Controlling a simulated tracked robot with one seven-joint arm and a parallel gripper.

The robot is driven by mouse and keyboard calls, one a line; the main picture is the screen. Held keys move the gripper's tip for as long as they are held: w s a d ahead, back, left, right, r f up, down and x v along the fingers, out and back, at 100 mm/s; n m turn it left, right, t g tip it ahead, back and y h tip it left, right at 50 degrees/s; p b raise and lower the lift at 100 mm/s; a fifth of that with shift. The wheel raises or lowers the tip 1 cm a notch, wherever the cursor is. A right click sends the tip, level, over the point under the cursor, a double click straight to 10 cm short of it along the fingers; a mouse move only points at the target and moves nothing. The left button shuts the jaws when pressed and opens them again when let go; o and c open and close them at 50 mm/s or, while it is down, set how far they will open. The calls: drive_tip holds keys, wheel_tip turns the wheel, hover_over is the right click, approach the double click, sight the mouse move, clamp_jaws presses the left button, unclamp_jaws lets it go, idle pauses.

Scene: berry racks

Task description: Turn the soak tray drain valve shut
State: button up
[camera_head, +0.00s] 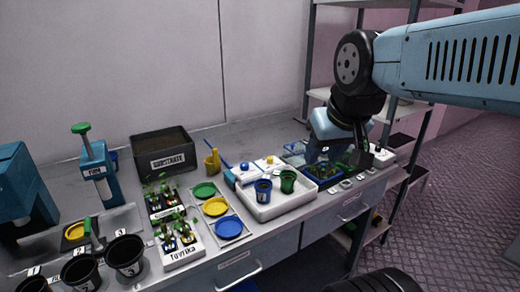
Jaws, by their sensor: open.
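The white tray (290,205) that looks like the soak tray sits on the bench right of centre. A blue cup (263,190) and a green cup (287,181) stand in it. Small blue and yellow parts are at its back and left edges. A blue piece (229,179) at its left end may be the drain valve, but its turn position is too small to tell. My gripper (358,160) is open, to the right of the white tray and apart from it, above or beside a blue tray of seedlings (322,174). The arm partly hides that area.
A dark substrate box (164,160), a yellow mug (212,163) and a rack of coloured dishes (216,207) stand left of the white tray. Seedling holders (181,245) and black pots (125,255) are further left. Shelving (412,130) stands at right.

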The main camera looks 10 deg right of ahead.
drive_tip(key=shift+w, duration=0.25)
